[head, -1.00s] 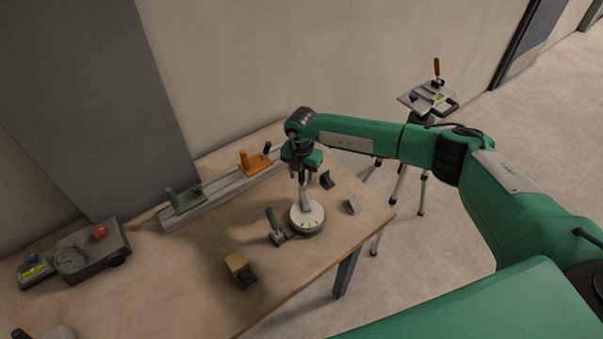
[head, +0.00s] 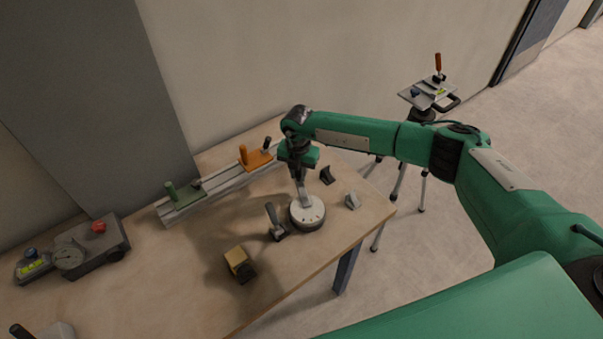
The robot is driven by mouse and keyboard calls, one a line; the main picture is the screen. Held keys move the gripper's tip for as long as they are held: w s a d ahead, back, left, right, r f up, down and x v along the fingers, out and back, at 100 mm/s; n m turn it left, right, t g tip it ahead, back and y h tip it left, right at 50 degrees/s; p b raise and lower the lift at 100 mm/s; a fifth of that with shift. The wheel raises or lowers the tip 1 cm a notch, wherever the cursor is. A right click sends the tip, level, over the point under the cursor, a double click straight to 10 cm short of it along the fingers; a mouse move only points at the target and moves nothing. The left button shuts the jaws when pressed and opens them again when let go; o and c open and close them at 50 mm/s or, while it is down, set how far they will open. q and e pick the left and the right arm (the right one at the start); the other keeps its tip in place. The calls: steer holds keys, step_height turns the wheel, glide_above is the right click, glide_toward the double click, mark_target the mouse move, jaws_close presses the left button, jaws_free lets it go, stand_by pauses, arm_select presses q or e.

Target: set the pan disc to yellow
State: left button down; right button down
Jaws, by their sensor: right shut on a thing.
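The round pale disc (head: 308,215) lies on a dark base near the right end of the bench. It has small marks on its top, at least one reddish; I cannot make out a yellow one. A light grey lever (head: 305,195) rises from the disc. My right gripper (head: 299,178) points down above the disc and is shut on the top of this lever; the fingertips are small and dark here. A dark-handled clamp lever (head: 274,222) stands just left of the disc. My left gripper is not in view.
A yellow-and-dark block (head: 239,263) lies front left of the disc. Two small angled pieces, dark (head: 327,175) and grey (head: 352,200), lie to its right. A rail (head: 215,190) with green and orange carriages runs behind. A tripod (head: 427,97) stands beyond the bench.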

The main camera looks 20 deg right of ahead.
steer(key=a+n+b, duration=0.2)
steer(key=shift+s+a+f+n+b, duration=0.1)
steer(key=shift+a+f+n+b, duration=0.1)
steer(key=shift+a+n+b, duration=0.15)
steer(key=shift+s+a+r, duration=0.2)
steer(key=shift+a+r, duration=0.05)
steer(key=shift+a, duration=0.35)
steer(key=c, duration=1.3)
jaws_free()
steer(key=shift+r, duration=0.1)
step_height(320, 180, up, 14)
steer(key=b, duration=0.3)
steer(key=shift+f+b, duration=0.2)
steer(key=shift+b, duration=0.1)
steer(key=shift+a, duration=0.1)
